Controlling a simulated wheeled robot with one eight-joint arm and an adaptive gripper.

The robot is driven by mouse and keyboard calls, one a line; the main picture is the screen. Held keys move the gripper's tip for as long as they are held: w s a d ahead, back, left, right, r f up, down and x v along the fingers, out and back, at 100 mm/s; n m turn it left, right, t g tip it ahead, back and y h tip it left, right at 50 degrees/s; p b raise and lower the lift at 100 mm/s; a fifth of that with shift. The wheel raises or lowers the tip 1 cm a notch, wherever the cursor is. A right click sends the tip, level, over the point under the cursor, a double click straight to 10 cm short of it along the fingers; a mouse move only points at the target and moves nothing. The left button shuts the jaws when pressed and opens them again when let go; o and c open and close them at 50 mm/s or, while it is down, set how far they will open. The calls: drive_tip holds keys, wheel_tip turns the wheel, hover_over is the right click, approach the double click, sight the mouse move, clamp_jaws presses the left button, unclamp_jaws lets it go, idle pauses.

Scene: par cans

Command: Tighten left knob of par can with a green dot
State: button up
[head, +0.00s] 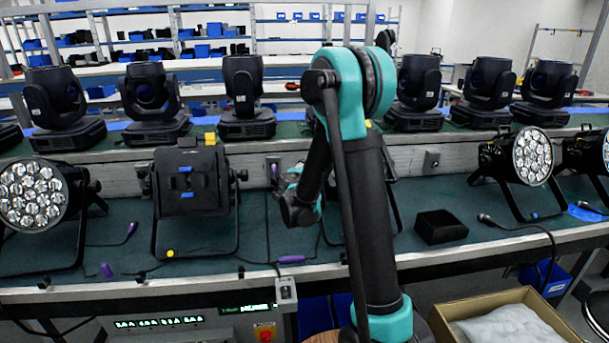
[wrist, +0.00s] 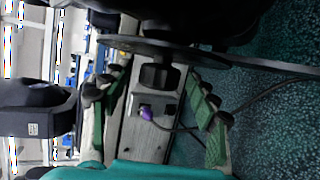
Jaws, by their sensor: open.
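My gripper (head: 298,200) is at the middle of the bench in the head view, beside a par can mostly hidden behind my arm. In the wrist view my gripper (wrist: 153,95) is open, with one green-padded finger on each side. A black knob (wrist: 160,76) shows between the fingers, against the dark yoke bracket (wrist: 135,47) of a par can (wrist: 210,12). I cannot tell whether the fingers touch the knob. No green dot is visible. Another par can (head: 190,183) to the left has a yellow dot (head: 170,253) on its base.
Lit-face par cans stand at far left (head: 33,196) and right (head: 533,157). A black box (head: 440,227) sits right of my arm. A purple-tipped cable (wrist: 148,114) runs close to my fingers. Moving-head lights (head: 150,98) line the back shelf.

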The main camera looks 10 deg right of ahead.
drive_tip(key=v, duration=1.2)
drive_tip(key=shift+a, duration=0.1)
